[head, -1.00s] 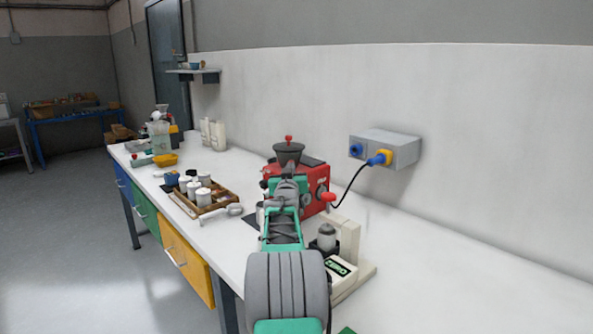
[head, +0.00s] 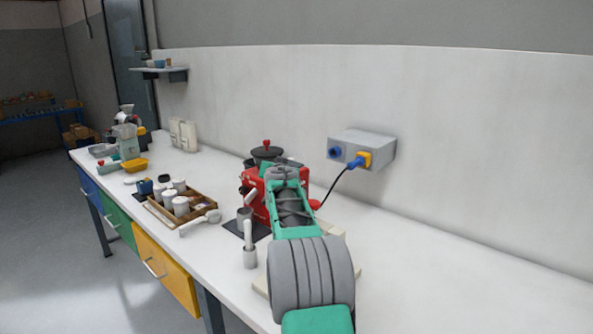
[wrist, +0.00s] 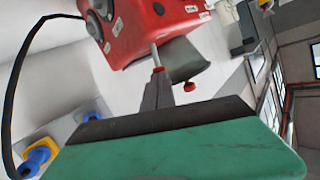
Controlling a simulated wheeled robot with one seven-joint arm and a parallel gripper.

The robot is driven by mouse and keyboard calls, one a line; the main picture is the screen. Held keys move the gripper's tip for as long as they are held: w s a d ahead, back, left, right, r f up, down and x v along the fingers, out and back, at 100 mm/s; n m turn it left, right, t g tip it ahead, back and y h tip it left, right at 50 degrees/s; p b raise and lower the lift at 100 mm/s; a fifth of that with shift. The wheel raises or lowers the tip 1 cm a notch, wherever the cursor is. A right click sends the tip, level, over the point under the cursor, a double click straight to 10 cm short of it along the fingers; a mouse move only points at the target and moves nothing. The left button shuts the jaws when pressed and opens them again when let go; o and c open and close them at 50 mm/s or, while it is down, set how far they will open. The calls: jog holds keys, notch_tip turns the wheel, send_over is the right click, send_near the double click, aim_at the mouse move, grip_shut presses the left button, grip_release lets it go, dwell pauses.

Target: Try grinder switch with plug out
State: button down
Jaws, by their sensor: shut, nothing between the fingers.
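The red grinder (head: 255,190) with a dark hopper (head: 267,152) stands on the bench, partly behind my arm in the head view. In the wrist view the red grinder (wrist: 150,25) fills the top. A black cable runs from it to a blue plug (head: 356,162) at the yellow socket of the grey wall box (head: 370,145). The plug (wrist: 33,160) appears seated there in the wrist view too. My gripper (wrist: 158,75) is shut and empty, its fingertips close to a thin pale rod with a red band at the grinder; contact cannot be told. The head view hides my fingertips.
A pale base (head: 345,280) is mostly hidden behind my arm. Bench at right (head: 450,270) is clear. A yellow drawer (head: 165,270) faces front.

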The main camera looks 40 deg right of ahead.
jog(key=r+b+v, duration=0.1)
jog(key=b+v, duration=0.3)
jog(key=v, duration=1)
jog(key=shift+w, duration=0.15)
jog(key=s+a+f+n+g+y+p, duration=0.25)
jog(key=s+a+f, duration=0.2)
jog(key=a, duration=0.55)
jog(key=s+a+f+n+g+y+p, duration=0.1)
jog(key=s+a+f+n+y+p, duration=0.3)
jog(key=a, duration=0.7)
jog(key=s+a+f+n+g+y+p, duration=0.1)
jog(key=s+a+f+g, duration=0.1)
jog(key=s+a+f, duration=0.4)
jog(key=s+a+f+n+g+y, duration=0.1)
jog(key=s+a+f, duration=0.4)
jog(key=s, duration=0.8)
jog(key=a+n+g, duration=0.1)
jog(key=a+g, duration=0.1)
jog(key=a, duration=0.1)
jog(key=shift+f+g+p, duration=0.35)
jog(key=shift+f, duration=0.05)
jog(key=shift+n, duration=0.25)
